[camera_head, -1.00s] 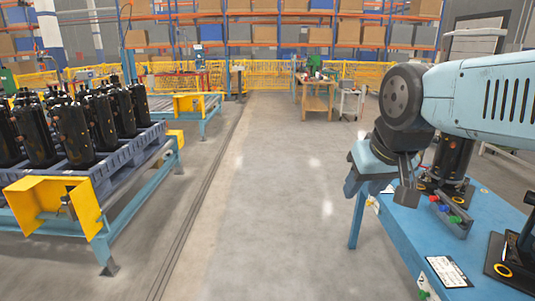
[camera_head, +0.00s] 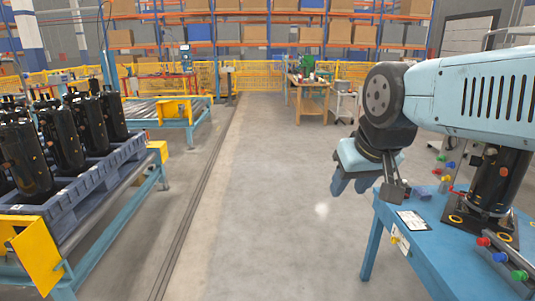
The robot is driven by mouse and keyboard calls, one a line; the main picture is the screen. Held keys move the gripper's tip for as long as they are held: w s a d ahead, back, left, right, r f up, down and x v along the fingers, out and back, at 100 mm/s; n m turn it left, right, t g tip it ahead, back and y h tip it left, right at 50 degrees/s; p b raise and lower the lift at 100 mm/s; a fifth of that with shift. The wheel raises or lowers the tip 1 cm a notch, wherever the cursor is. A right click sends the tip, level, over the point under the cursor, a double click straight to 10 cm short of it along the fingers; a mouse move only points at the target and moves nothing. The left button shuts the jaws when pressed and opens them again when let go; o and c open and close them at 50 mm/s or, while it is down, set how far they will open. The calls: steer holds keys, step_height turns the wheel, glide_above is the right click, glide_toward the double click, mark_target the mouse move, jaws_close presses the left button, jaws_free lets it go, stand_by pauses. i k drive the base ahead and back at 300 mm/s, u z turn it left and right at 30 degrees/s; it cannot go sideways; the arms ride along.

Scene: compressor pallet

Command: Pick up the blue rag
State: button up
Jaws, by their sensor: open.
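I cannot make out a blue rag for certain. A small grey-blue item (camera_head: 420,193) lies on the blue workbench (camera_head: 440,262) at the right, close to my gripper in the picture; it is too small to tell whether it is cloth. My gripper (camera_head: 352,188) hangs below my arm at the bench's far left corner, fingers pointing down. It is open, and I see nothing held in it. The wrist hides part of the area behind it.
A black compressor (camera_head: 497,182), coloured knobs (camera_head: 500,257) and a white label sheet (camera_head: 413,221) are on the bench. A pallet (camera_head: 75,200) with several black compressors stands on a conveyor at left. The middle floor (camera_head: 250,220) is clear toward a wooden table (camera_head: 308,100).

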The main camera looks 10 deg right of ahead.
mark_target(421, 193)
steer(key=z, duration=0.25)
steer(key=i, duration=1.1)
steer(key=z, duration=1)
steer(key=i, duration=0.95)
steer(key=z, duration=0.45)
steer(key=k, duration=0.85)
steer(key=z, duration=0.2)
steer(key=i, duration=0.9)
steer(key=u, duration=0.1)
